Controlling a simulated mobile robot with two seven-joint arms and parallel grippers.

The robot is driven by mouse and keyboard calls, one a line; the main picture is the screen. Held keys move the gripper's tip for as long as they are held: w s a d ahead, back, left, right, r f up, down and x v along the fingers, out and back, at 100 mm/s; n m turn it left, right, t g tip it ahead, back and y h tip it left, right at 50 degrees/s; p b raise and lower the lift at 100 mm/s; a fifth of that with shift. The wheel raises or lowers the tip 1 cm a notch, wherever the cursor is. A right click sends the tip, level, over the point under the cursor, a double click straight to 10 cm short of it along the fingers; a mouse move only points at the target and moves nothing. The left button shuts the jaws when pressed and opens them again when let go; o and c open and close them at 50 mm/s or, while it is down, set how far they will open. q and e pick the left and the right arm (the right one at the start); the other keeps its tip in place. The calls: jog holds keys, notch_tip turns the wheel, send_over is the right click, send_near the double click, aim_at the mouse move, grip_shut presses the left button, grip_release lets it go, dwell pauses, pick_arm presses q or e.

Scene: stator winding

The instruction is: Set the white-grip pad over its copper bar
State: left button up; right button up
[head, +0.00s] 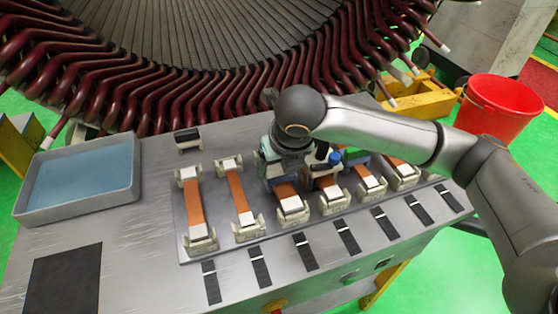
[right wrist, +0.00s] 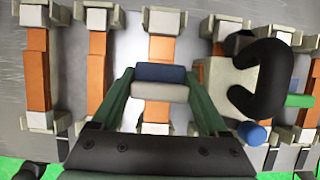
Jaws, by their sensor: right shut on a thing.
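My right gripper (right wrist: 160,92) is shut on the white-grip pad, with its green fingers on either side. The pad's pale grip (right wrist: 160,93) and blue part (right wrist: 160,72) show between the fingers. The pad lies crosswise over the third copper bar from the left (right wrist: 160,48), whose copper shows above and below it. I cannot tell whether pad and bar touch. In the head view the gripper (head: 284,168) is above this bar's middle and hides most of the pad. The bar's near end block (head: 291,205) shows. My left gripper is not in view.
A beige piece with a black curved handle (right wrist: 268,80) and a blue knob stands close right of the gripper. A green piece (head: 354,156) lies farther right. A black-topped block (head: 187,139) and a blue tray (head: 82,175) are at left. The big stator (head: 200,60) rises behind.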

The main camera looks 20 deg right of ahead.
jog(key=o, duration=1.3)
